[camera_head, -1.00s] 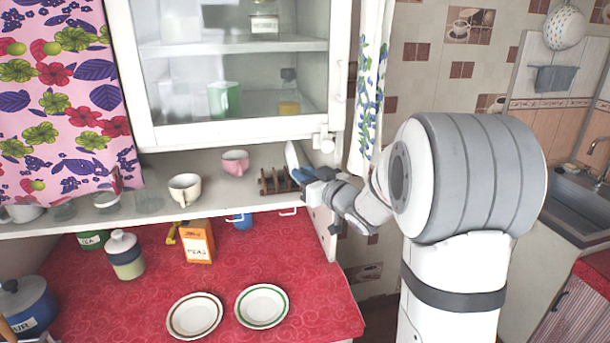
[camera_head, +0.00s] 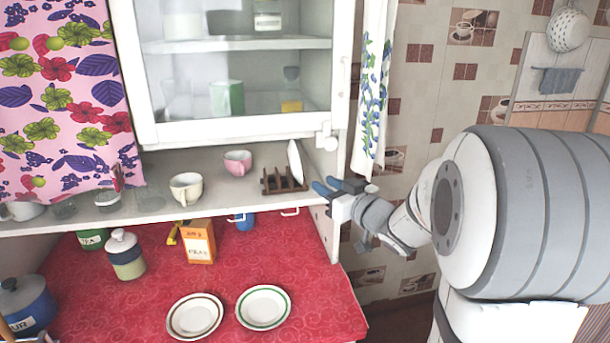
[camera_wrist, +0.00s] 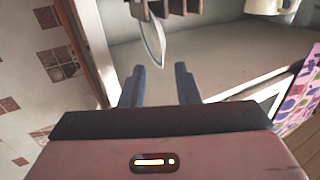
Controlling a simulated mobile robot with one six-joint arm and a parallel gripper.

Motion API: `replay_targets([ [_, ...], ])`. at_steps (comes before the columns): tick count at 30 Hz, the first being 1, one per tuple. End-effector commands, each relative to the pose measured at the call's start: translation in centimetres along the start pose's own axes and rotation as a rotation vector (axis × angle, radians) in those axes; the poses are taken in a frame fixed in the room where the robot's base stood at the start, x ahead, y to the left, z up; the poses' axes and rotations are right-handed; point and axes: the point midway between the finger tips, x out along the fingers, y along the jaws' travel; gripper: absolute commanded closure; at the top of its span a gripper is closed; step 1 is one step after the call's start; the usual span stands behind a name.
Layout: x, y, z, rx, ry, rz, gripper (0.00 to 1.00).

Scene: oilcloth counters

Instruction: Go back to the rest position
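My gripper (camera_head: 329,187) is at the right end of the cupboard shelf, just outside its opening. In the wrist view my gripper (camera_wrist: 160,84) shows two blue fingers spread apart with nothing between them. A white plate (camera_head: 295,162) stands on edge in a brown wooden rack (camera_head: 272,184) on the shelf, left of my gripper and apart from it. The plate (camera_wrist: 153,38) also shows edge-on ahead of the fingers in the wrist view, with part of the rack (camera_wrist: 170,7) at the top.
A pink cup (camera_head: 238,163) and a cream cup (camera_head: 186,188) stand on the shelf (camera_head: 150,213). Two plates, one brown-rimmed (camera_head: 194,316) and one green-rimmed (camera_head: 263,307), lie on the red counter (camera_head: 120,308). A curtain (camera_head: 374,95) hangs beside the cupboard. A tiled wall (camera_head: 430,100) is behind my arm.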

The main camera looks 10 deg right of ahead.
Motion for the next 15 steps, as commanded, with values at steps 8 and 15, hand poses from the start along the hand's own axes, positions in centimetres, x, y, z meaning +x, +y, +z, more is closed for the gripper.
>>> replay_targets([
  [8,-1.2,1.0,0.2,-0.043,-0.133,0.201,0.71],
  [15,-6.0,0.9,2.5,-0.025,-0.42,0.458,0.71],
])
